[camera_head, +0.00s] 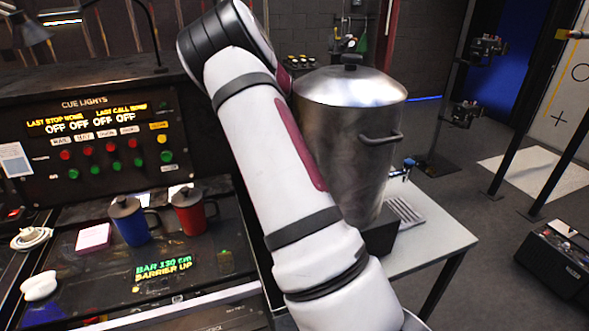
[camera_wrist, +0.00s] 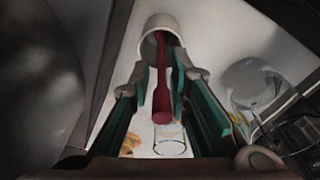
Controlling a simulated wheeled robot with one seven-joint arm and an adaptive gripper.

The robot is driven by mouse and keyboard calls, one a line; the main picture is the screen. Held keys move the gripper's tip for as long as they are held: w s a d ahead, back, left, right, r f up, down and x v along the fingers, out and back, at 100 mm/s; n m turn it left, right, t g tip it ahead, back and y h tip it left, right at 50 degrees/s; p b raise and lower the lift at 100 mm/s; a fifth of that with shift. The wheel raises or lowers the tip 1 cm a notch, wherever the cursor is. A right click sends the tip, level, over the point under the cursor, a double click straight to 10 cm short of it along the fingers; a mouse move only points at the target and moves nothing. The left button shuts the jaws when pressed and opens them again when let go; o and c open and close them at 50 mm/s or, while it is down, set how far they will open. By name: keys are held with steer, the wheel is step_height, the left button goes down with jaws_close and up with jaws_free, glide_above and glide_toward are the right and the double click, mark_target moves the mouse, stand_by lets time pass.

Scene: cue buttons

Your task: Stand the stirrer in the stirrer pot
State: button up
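The stirrer (camera_wrist: 162,105) is dark red, with a thick near end and a thin shaft. In the wrist view it lies between the fingers of my gripper (camera_wrist: 168,76), its far part reaching into the mouth of a white round pot (camera_wrist: 150,27), the stirrer pot. The teal fingers stand apart on both sides of the stirrer, and a pale gap shows beside it. A second dark red strip runs close to the right finger; I cannot tell what it is. How deep the stirrer sits is hidden. In the head view my arm hides the gripper, stirrer and pot.
In the wrist view a clear glass (camera_wrist: 172,141) stands below the stirrer and a larger clear vessel (camera_wrist: 255,85) at right. In the head view, a big metal urn (camera_head: 350,110) stands beside my arm. Blue (camera_head: 131,226) and red (camera_head: 188,214) mugs are on the left counter.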

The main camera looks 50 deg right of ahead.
steer(key=shift+o, duration=0.3)
step_height(320, 180, up, 12)
steer(key=a, duration=0.1)
steer(key=shift+a, duration=0.2)
stand_by(0.5)
